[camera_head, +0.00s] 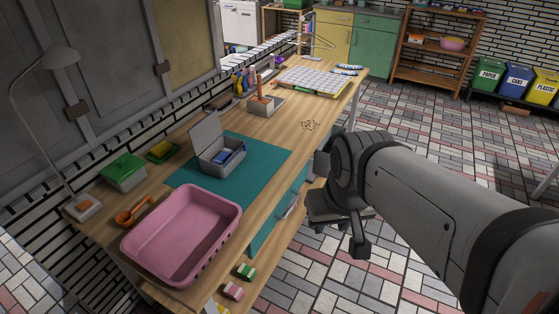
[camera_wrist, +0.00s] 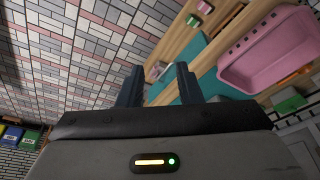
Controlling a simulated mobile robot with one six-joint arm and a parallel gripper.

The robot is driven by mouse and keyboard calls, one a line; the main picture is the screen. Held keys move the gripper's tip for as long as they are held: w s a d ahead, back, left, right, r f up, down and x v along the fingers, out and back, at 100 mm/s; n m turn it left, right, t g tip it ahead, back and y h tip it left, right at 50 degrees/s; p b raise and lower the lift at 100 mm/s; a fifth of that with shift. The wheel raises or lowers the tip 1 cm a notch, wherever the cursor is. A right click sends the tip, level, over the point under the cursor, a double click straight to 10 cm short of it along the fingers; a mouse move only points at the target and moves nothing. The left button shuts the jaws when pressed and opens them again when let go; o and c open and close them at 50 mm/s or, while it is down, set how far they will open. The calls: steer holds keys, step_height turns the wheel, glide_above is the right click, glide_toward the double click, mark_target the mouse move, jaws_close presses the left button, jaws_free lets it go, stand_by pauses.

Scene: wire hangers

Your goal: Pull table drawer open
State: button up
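The table (camera_head: 300,147) has a teal drawer front (camera_head: 266,226) under its front edge, with a small grey handle (camera_head: 290,206). The drawer looks closed, with no gap seen. In the wrist view a teal panel (camera_wrist: 188,52) below the table edge looks like this drawer front. My gripper (camera_wrist: 159,85) is open, its two dark fingers apart with nothing held. It points towards the table front. In the head view my arm hides part of the space right of the drawer, and fingertip contact cannot be told.
A pink tray (camera_head: 150,238) and a teal mat (camera_head: 262,158) lie on the tabletop. The tiled floor (camera_head: 410,110) is open on the right. Bins (camera_head: 515,80) stand far back.

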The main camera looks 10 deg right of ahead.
steer(key=shift+s, duration=0.15)
steer(key=w+a+f+m+g+y+b, duration=0.25)
steer(key=w+f+m+y+b, duration=0.7)
steer(key=w+f+m, duration=0.9)
steer(key=w+d+f+m+t+y+b, duration=0.2)
steer(key=w+d+f+m+t+b, duration=0.25)
steer(key=w+f+m, duration=0.5)
steer(key=w+d+f+m+t+y+b, duration=0.1)
steer(key=w+d+f+m+t+b, duration=0.4)
steer(key=f+m, duration=0.8)
steer(key=w+a+m+b, duration=0.1)
steer(key=w+a+m, duration=0.1)
steer(key=w+a, duration=0.3)
steer(key=shift+w+r+g+b, duration=0.2)
steer(key=shift+r+g+b, duration=0.15)
steer(key=shift+r+g, duration=0.1)
steer(key=shift+c, duration=0.3)
jaws_close()
